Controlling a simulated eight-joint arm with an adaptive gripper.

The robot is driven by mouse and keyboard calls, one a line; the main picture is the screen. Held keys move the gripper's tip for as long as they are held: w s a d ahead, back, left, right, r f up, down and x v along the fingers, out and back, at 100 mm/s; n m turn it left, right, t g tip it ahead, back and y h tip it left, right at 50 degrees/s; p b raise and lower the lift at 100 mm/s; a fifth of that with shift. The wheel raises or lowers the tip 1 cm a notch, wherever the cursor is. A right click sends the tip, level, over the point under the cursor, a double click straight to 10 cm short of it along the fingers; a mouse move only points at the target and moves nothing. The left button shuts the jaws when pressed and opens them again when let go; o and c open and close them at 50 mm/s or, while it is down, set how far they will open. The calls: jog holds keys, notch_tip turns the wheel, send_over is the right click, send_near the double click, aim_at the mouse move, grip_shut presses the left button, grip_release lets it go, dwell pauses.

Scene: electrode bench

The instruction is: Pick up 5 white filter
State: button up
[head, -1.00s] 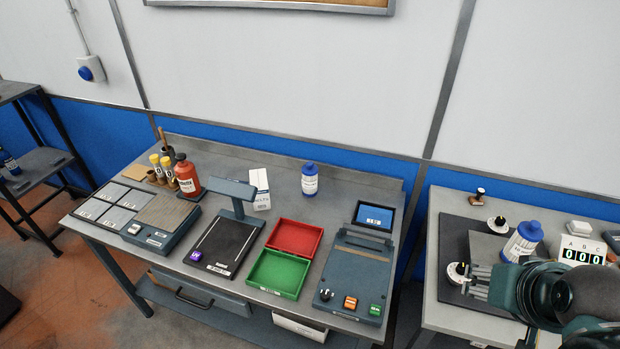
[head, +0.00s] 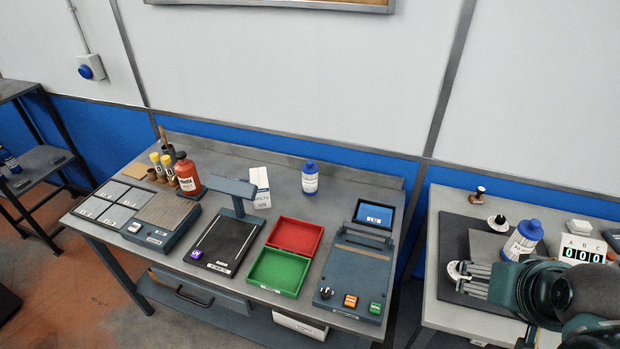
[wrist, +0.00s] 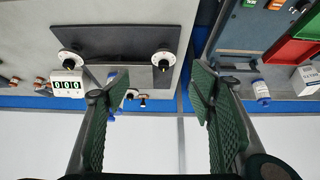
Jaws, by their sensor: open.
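I cannot make out anything that is clearly a white filter in either view. My gripper (head: 474,278) is at the right bench in the head view, with its fingers overlapping a white dial (head: 454,270); I cannot tell whether they touch it. In the wrist view my gripper (wrist: 158,88) has its two green ribbed fingers spread wide, with nothing held between them. Two white dials with black knobs lie on the dark plate there, a left one (wrist: 70,60) and a right one (wrist: 163,58).
A blue-capped white bottle (head: 522,240), a stamp (head: 479,194) and a 000 counter (head: 580,249) crowd the right bench. The left bench holds a red tray (head: 296,236), a green tray (head: 280,271), a second blue-capped bottle (head: 310,178) and a device (head: 355,265). A gap separates the benches.

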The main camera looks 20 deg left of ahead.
jog(key=w+a+r+n+g+p, duration=0.1)
jog(key=w+a+r+n, duration=0.1)
jog(key=w+a+r, duration=0.35)
jog(key=w+a+r+n+g+p, duration=0.1)
jog(key=w+a+r+n+p, duration=0.1)
jog(key=w, duration=0.6)
jog(key=n+g+p, duration=0.4)
jog(key=n+p, duration=0.3)
jog(key=n, duration=0.2)
send_over(311, 162)
jog(key=s+d, duration=0.1)
jog(key=d, duration=0.8)
notch_tip(311, 162, down, 11)
jog(key=a+f, duration=0.2)
jog(key=a+f+n, duration=0.1)
jog(key=a+f, duration=0.1)
jog(key=a, duration=0.1)
jog(key=w+a+f+n+g+p, duration=0.1)
jog(key=a+f, duration=0.2)
jog(key=shift+f, duration=0.1)
jog(key=shift+a+f, duration=0.5)
jog(key=shift+f, duration=0.05)
